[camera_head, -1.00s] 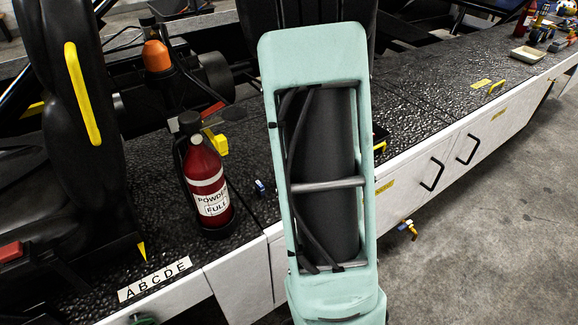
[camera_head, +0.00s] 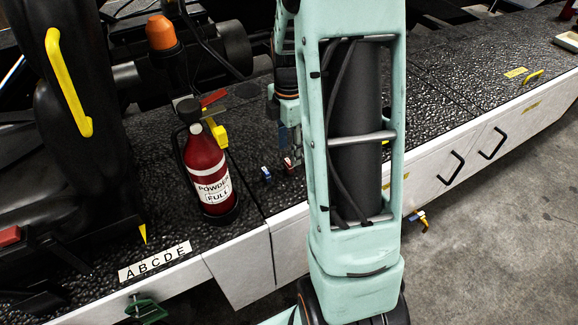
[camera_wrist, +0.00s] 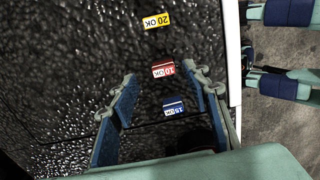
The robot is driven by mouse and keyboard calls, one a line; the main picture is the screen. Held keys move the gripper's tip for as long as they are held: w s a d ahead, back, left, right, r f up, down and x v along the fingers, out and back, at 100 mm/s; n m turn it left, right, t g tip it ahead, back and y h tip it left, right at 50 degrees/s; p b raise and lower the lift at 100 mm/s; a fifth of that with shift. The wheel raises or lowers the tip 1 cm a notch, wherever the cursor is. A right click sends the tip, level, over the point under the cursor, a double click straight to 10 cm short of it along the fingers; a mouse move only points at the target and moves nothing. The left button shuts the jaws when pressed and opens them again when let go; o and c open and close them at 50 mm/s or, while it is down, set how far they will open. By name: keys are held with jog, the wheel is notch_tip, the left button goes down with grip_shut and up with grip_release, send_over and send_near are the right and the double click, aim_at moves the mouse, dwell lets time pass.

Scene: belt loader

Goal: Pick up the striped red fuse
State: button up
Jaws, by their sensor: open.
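The red fuse (camera_wrist: 163,70), marked "10 OK" with a pale stripe along one edge, shows in the wrist view between my fingertips. My gripper (camera_wrist: 160,74) is open and empty, one finger on each side of the red fuse in the picture. I cannot tell how far above it the tips are. In the head view the red fuse (camera_head: 288,163) is on the dark textured top, just under my gripper (camera_head: 290,148), partly hidden by it.
A blue fuse (camera_wrist: 174,108) marked "15 OK" lies nearer my palm, and a yellow one (camera_wrist: 156,20) marked "20 OK" lies beyond. A red powder extinguisher (camera_head: 207,172) stands left of the fuses. The top's white front edge (camera_head: 290,222) is close by.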

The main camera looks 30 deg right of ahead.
aim_at(289, 162)
jog(key=f, duration=0.5)
jog(key=shift+s+a+f, duration=0.15)
jog(key=shift+s+f, duration=0.05)
jog(key=shift+f, duration=0.2)
jog(key=c, duration=0.9)
